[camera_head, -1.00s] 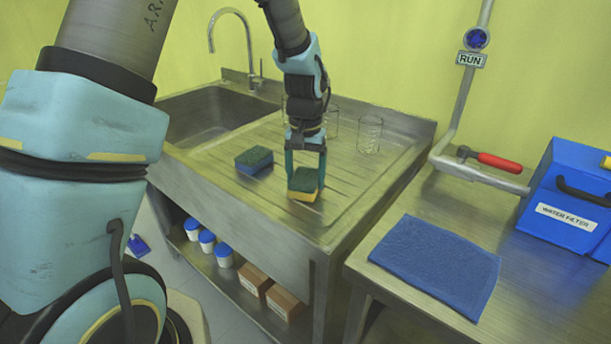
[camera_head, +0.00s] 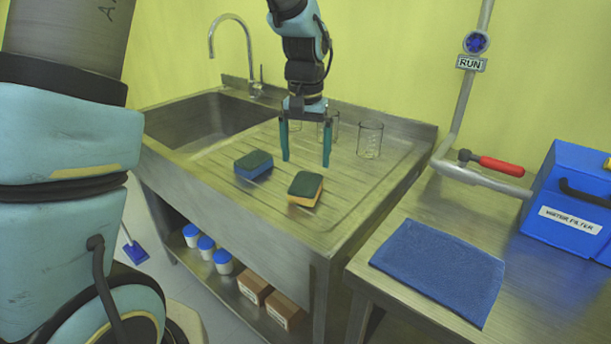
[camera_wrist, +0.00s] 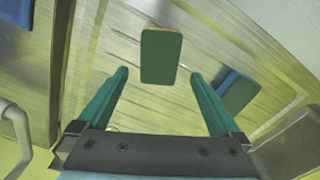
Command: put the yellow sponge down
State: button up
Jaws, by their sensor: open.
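The yellow sponge (camera_head: 305,190) with a dark green top lies flat on the ridged drainboard (camera_head: 345,190), near its front edge. My gripper (camera_head: 306,160) is open and empty, above and behind the sponge, with its green fingers apart and clear of it. In the wrist view the sponge (camera_wrist: 161,56) lies beyond the open fingertips (camera_wrist: 157,75), green side up. A blue sponge (camera_head: 253,165) with a green top lies to its left, near the sink basin; it also shows in the wrist view (camera_wrist: 238,92).
Glass beakers (camera_head: 369,141) stand at the back of the drainboard. The sink basin (camera_head: 200,120) and faucet (camera_head: 236,50) are at the left. A blue cloth (camera_head: 438,268) and blue water filter box (camera_head: 575,205) are on the right counter. The drainboard's right part is clear.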

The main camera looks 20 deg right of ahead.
jog(key=shift+r, duration=2.4)
jog(key=s+a+f+n, duration=0.1)
jog(key=a+f+n, duration=0.1)
jog(key=a, duration=0.8)
jog(key=s+a+f+n+t, duration=0.1)
jog(key=a+f+n, duration=0.1)
jog(key=a, duration=0.8)
jog(key=s+a+f+n, duration=0.2)
jog(key=a, duration=0.8)
jog(key=shift+f+t, duration=0.3)
jog(key=shift+f, duration=0.05)
